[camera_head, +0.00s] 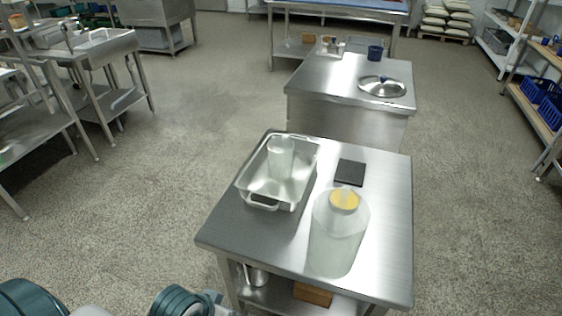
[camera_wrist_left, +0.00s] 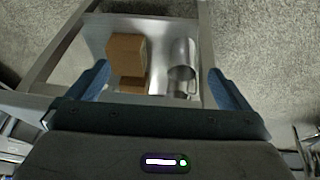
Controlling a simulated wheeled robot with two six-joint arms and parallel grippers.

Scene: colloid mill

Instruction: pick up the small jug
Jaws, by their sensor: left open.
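A small shiny metal jug (camera_wrist_left: 181,72) stands on the lower shelf of the near steel table, its handle towards the bottom right in the left wrist view. In the head view the jug (camera_head: 258,277) shows partly, under the table's front edge. My left gripper (camera_wrist_left: 159,70) is open and empty, its two blue fingers spread wide. The jug lies ahead of the fingers, right of centre between them, and no finger appears to touch it. My right gripper is not in view.
A brown box (camera_wrist_left: 127,55) stands left of the jug on the shelf (camera_wrist_left: 152,28); the head view also shows a brown box (camera_head: 312,294). Above, the tabletop (camera_head: 385,225) holds a steel tray (camera_head: 249,187), a large translucent container (camera_head: 336,240) and a black pad (camera_head: 350,172).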

